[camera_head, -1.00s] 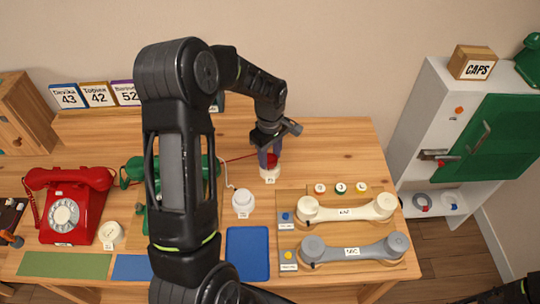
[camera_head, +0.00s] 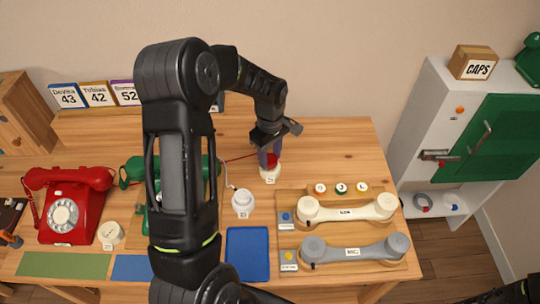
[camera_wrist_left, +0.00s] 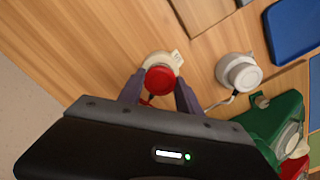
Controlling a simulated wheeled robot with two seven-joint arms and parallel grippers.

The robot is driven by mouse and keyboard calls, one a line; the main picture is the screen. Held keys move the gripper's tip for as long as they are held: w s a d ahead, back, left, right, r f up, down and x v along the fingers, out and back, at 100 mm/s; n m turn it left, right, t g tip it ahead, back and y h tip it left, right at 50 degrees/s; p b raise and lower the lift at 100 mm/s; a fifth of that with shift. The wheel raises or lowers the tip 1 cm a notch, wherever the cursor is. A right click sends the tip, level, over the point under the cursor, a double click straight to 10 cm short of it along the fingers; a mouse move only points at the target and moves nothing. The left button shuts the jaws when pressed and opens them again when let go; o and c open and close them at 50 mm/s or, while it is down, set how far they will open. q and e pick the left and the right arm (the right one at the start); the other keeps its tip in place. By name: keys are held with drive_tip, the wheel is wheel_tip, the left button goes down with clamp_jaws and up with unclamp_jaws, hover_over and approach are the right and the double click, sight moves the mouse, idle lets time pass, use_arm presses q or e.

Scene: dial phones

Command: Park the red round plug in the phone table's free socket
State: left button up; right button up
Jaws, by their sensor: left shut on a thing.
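The red round plug (camera_head: 272,161) is between the fingers of my left gripper (camera_head: 268,158). It shows in the left wrist view as a red disc (camera_wrist_left: 160,80) with a finger on each side. A cream round socket (camera_head: 270,174) lies right below the plug; its rim (camera_wrist_left: 165,60) shows behind the plug in the wrist view. Whether the plug is fully seated or just above the socket cannot be told. A red cord runs left from the plug. My right gripper is not clearly in view.
A white round plug in a socket (camera_head: 243,202) stands nearby, front left. A cream round piece (camera_head: 111,235) sits by the red dial phone (camera_head: 68,205). Cream (camera_head: 346,209) and grey (camera_head: 353,250) handsets lie at right. A blue mat (camera_head: 247,254) lies in front.

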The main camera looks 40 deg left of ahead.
use_arm(q)
drive_tip(key=shift+f+b, duration=0.65)
drive_tip(key=shift+f, duration=0.1)
idle(0.3)
drive_tip(key=o, duration=1.3)
drive_tip(key=shift+r, duration=0.1)
drive_tip(key=shift+c, duration=0.2)
drive_tip(key=shift+r, duration=0.15)
wheel_tip(320, 180, up, 8)
drive_tip(key=shift+f+b, duration=0.25)
drive_tip(key=shift+b, duration=0.3)
